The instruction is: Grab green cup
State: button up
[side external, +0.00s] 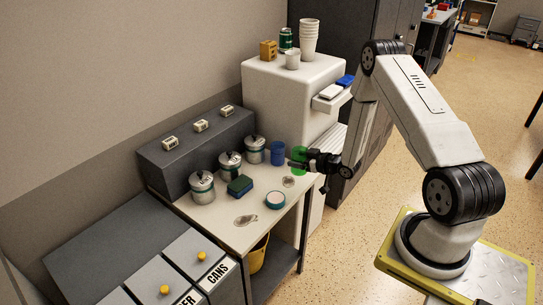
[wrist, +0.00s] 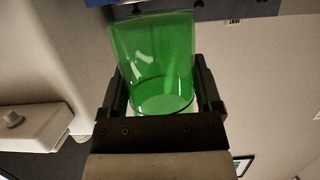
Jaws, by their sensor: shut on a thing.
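A green cup (side external: 298,155) is at the right end of the small table, beside a blue cup (side external: 277,153). My gripper (side external: 305,160) reaches in from the right and is shut on the green cup. In the wrist view the green cup (wrist: 155,62) is translucent and sits between the two fingers of my gripper (wrist: 160,95), one on each side. I cannot tell whether the cup's base touches the table.
The table (side external: 225,215) also carries several lidded metal canisters, a sponge (side external: 240,186) and a teal round item (side external: 275,200). A white machine (side external: 285,95) with stacked white cups (side external: 309,40) on top stands behind. Open floor lies to the right.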

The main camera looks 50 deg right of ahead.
jog(key=s+a+r, duration=0.2)
jog(key=s+r, duration=0.1)
jog(key=s, duration=0.3)
jog(key=shift+s+a, duration=0.2)
jog(key=shift+a, duration=0.2)
dwell(0.3)
